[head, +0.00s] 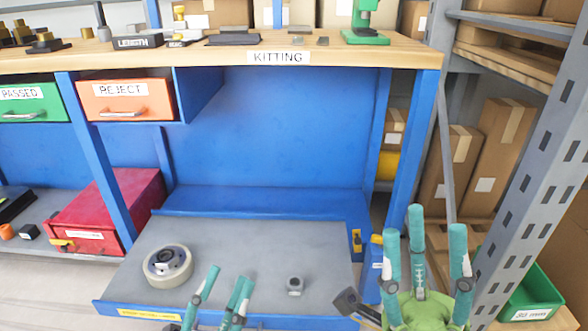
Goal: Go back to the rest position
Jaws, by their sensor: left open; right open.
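My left gripper (228,278) is at the bottom of the head view, in front of the grey pull-out shelf (240,235). Its teal fingers are apart with nothing between them. My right gripper (424,232) is right of the shelf, with its teal fingers pointing up, spread and empty around a green palm. Both wrists and most of the arms are cut off by the bottom edge.
The blue bench (408,150) stands behind. A grey rack upright (530,150) and a green bin (532,297) are at right, close to my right gripper.

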